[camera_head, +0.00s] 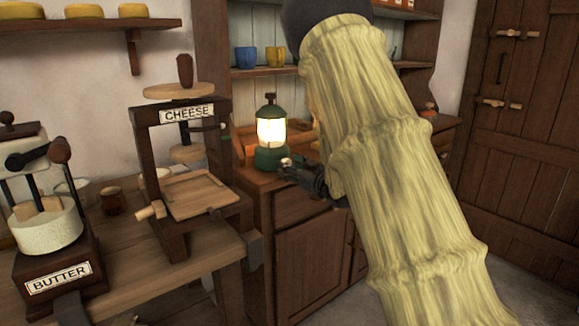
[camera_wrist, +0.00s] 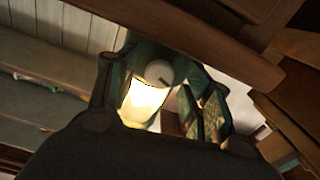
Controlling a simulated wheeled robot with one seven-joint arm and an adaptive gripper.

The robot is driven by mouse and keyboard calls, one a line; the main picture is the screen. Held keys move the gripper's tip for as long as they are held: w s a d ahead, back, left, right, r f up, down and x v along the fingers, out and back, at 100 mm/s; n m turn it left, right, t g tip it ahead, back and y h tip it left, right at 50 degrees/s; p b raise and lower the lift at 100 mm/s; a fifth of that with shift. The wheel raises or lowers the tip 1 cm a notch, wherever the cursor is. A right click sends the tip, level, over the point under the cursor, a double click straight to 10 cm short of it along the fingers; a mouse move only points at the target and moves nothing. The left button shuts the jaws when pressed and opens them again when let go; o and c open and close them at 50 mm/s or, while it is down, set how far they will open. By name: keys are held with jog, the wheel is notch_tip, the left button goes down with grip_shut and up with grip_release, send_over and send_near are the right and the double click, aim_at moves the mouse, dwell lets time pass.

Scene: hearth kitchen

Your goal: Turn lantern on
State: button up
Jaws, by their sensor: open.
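The lantern (camera_head: 271,132) stands upright on the wooden cabinet, with a dark green base and top. Its glass glows bright warm white. In the wrist view the lit lantern (camera_wrist: 143,100) shows close up, seen at a tilt, with a pale round knob (camera_wrist: 159,73) on its green body. My gripper (camera_head: 289,171) is open at the lantern's lower right side, by its base. The wrist view shows the fingers spread to either side of the knob. I cannot tell whether a finger touches the lantern. My arm hides part of the cabinet behind it.
A cheese press (camera_head: 183,118) and a butter churn (camera_head: 45,225) stand on the table at the left. A wooden door (camera_head: 525,130) is at the right.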

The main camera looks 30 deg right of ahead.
jog(key=s, duration=1)
jog(key=shift+s+d, duration=0.35)
jog(key=shift+d, duration=0.1)
jog(key=shift+c, duration=1.3)
jog(key=shift+w+r+m+p, duration=0.15)
jog(key=shift+w+m+p, duration=0.1)
jog(key=shift+m+p, duration=1.5)
jog(key=shift+w+r+m+p, duration=0.1)
jog(key=shift+w+m+p, duration=0.15)
jog(key=shift+m+p, duration=1.5)
jog(key=shift+n, duration=0.7)
jog(key=w, duration=0.7)
jog(key=w+a+p, duration=0.1)
jog(key=w, duration=0.2)
jog(key=shift+w, duration=0.4)
jog(key=shift+d, duration=0.1)
